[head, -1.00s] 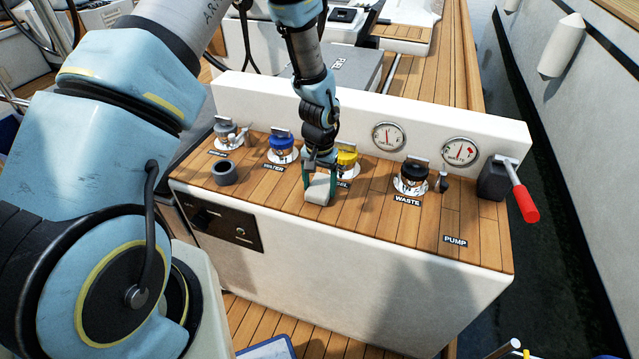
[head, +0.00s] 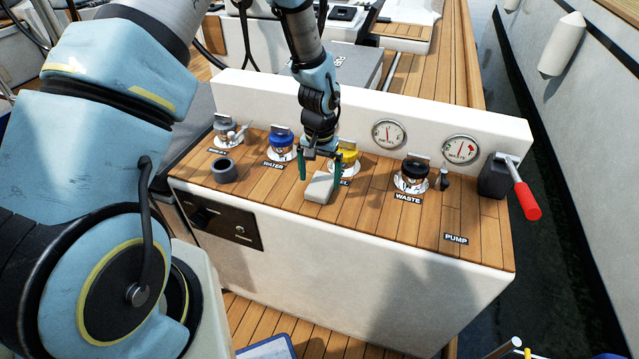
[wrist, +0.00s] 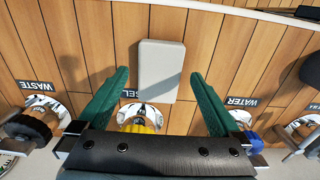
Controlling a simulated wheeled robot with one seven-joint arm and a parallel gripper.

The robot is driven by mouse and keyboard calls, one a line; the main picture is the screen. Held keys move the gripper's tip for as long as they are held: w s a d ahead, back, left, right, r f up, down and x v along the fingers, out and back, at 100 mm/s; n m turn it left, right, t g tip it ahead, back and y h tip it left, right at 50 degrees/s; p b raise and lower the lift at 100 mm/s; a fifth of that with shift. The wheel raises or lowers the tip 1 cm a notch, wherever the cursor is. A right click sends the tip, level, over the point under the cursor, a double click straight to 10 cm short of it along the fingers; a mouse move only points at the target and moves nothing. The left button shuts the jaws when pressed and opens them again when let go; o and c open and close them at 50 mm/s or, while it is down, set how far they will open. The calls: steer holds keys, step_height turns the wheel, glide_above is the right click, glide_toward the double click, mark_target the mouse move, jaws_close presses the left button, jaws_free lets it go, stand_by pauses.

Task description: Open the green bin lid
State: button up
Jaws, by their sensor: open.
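No green bin or green lid shows in either view. My gripper (head: 320,170) is open, with its two green fingers apart and nothing between them. It is above the wooden console top, just behind a small light grey block (head: 320,187). In the wrist view the block (wrist: 160,72) lies flat on the planks, beyond the open fingertips (wrist: 159,78). The yellow-capped deck fitting (head: 346,155) is partly behind my gripper, and its label is partly covered by the block.
The console carries a blue WATER cap (head: 281,145), a black WASTE cap (head: 414,172), a grey cap (head: 224,129) and a dark ring cup (head: 223,171). A red-handled lever (head: 526,200) is at the right end. Two gauges (head: 389,135) are on the white back wall. The planks near the PUMP label are clear.

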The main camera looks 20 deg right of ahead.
mark_target(319, 186)
step_height(319, 186, up, 10)
steer(key=b, duration=0.1)
steer(key=shift+f+b, duration=0.25)
steer(key=shift+b, duration=0.1)
